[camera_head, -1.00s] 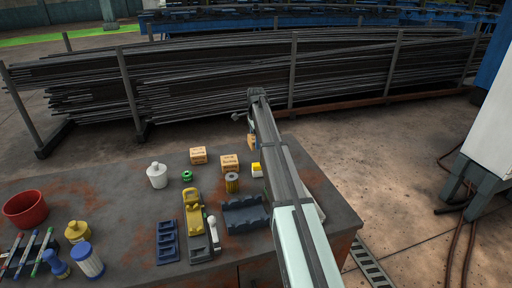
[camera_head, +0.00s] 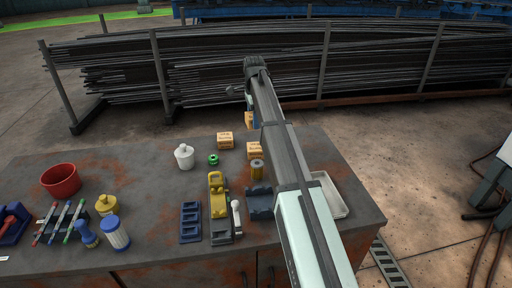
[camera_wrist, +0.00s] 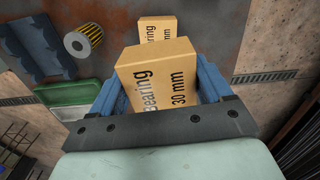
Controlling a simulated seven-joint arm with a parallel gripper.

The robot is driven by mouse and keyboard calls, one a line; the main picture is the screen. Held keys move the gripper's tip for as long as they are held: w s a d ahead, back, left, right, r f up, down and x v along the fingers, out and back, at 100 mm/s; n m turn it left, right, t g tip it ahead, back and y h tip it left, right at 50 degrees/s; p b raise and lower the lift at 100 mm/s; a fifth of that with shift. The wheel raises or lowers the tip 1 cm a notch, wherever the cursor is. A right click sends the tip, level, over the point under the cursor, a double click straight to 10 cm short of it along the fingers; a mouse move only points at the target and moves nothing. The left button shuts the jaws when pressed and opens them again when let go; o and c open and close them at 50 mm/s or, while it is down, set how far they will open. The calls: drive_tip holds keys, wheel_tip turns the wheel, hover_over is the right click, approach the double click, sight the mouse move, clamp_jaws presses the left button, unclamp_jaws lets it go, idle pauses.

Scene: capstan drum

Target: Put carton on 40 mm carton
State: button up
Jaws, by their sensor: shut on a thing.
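My gripper (camera_wrist: 160,85) is shut on a tan carton (camera_wrist: 165,80) marked "30 mm", between its blue fingers. In the head view the held carton (camera_head: 249,120) is partly hidden by my arm and is above the table's far edge. Two tan cartons stand on the table: a left one (camera_head: 224,140) and a right one (camera_head: 254,150). Their size marks are too small to read. In the wrist view a carton (camera_wrist: 157,28) shows partly behind the held one, its size mark hidden.
A yellow-and-grey cylinder (camera_head: 257,170) stands just in front of the right carton. A white bottle (camera_head: 184,157) and a green ring (camera_head: 213,160) are to the left. A blue cradle (camera_head: 260,202) and a pale tray (camera_head: 330,195) lie nearer. Pipe racks stand behind the table.

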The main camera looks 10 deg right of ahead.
sight(254, 147)
drive_tip(key=shift+s+f+m, duration=0.25)
drive_tip(key=shift+m, duration=0.15)
drive_tip(key=shift+f, duration=4.8)
drive_tip(key=shift+f, duration=0.15)
drive_tip(key=o, duration=1)
drive_tip(key=shift+o, duration=0.2)
wheel_tip(254, 147, up, 12)
drive_tip(key=shift+r, duration=0.15)
